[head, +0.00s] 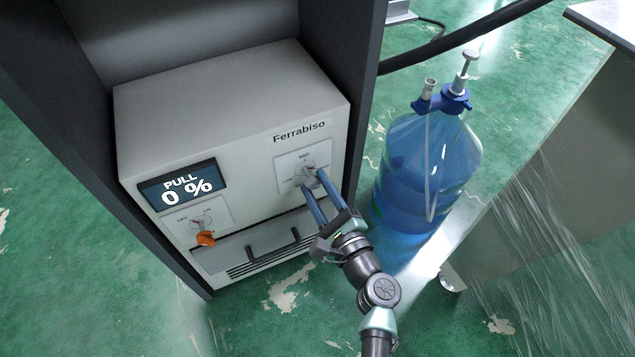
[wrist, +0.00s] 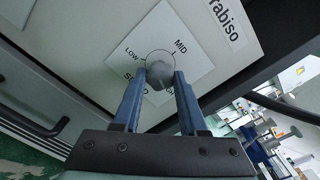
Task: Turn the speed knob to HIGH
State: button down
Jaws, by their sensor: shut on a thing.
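The speed knob (head: 308,176) is a small grey knob on a white dial plate, on the right of the machine's front under the name Ferrabiso. In the wrist view the knob (wrist: 159,72) sits between the two blue fingers of my gripper (wrist: 160,84), which is shut on it. The gripper also shows in the head view (head: 312,182), reaching up to the dial from the lower right. In the wrist view LOW is at the dial's upper left and MID at its upper right. The lower labels are partly hidden by the fingers. I cannot tell where the knob points.
The machine's display (head: 179,186) reads PULL 0 %. A black bar handle (head: 273,249) is low on the front. A blue water bottle (head: 426,165) with a pump stands on the floor to the right.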

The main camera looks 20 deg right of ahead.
jog(key=shift+f+m+p, duration=0.1)
jog(key=shift+m+p, duration=0.25)
jog(key=shift+m, duration=0.65)
jog(key=shift+c, duration=2.2)
grip_release()
jog(key=shift+s, duration=0.1)
jog(key=s+p, duration=0.4)
jog(key=s, duration=0.9)
jog(key=shift+d, duration=0.25)
